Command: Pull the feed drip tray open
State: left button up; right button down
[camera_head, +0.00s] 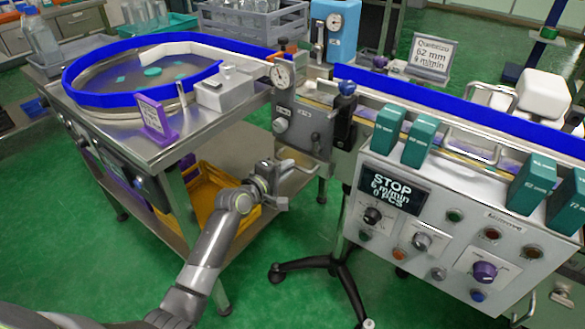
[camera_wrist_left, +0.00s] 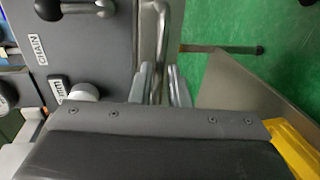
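The feed drip tray (camera_head: 301,172) is a grey metal piece low under the dark front panel of the feed unit, between the two tables. Part of it is hidden behind my left gripper (camera_head: 279,186). In the left wrist view a bent, shiny metal bar, which looks like the tray's handle (camera_wrist_left: 164,28), runs down between my left fingers (camera_wrist_left: 164,85). The fingers are close together, one on each side of the bar, and seem shut on it. The exact contact is partly hidden. My right gripper is not in view.
A steel table with a round blue-rimmed feeder (camera_head: 150,98) stands at left, a yellow crate (camera_head: 205,190) below it. The control box (camera_head: 440,230) stands at right on a black-footed stand (camera_head: 340,270). Green floor (camera_head: 270,290) is open in front.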

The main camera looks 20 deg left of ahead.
pick_arm(q)
jog(key=shift+b+x, duration=0.3)
jog(key=shift+x, duration=1.25)
jog(key=shift+c, duration=0.4)
grip_shut()
